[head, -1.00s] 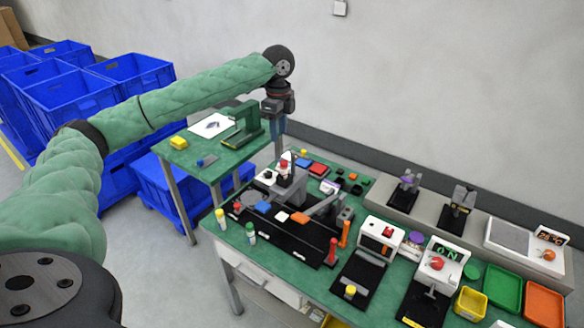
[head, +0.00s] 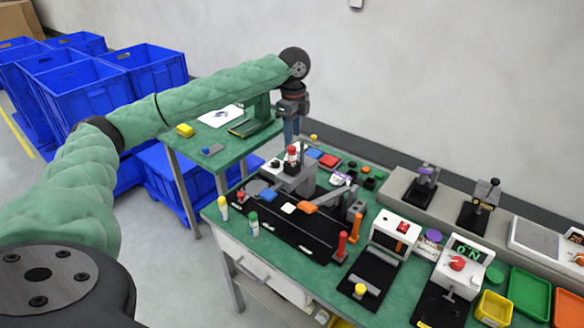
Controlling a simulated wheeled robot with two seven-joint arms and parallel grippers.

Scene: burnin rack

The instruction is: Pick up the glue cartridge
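Two small white cylinders stand upright at the front left corner of the green workbench (head: 340,292). One has a yellow cap (head: 223,208) and one has a green cap (head: 253,224). I cannot tell which of them, if either, is the glue cartridge. My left gripper (head: 291,132) points down, high beyond these cylinders and apart from them, near the gap between the side table and the workbench. Its fingers are small and bluish, and I cannot tell their opening or anything held. My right gripper is not in view.
A black fixture with a red-topped post (head: 292,156) fills the workbench's left part. White devices (head: 397,232) and colored trays (head: 529,294) stand to the right. A green side table (head: 232,165) adjoins at left. Blue crates (head: 144,72) are stacked behind my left arm.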

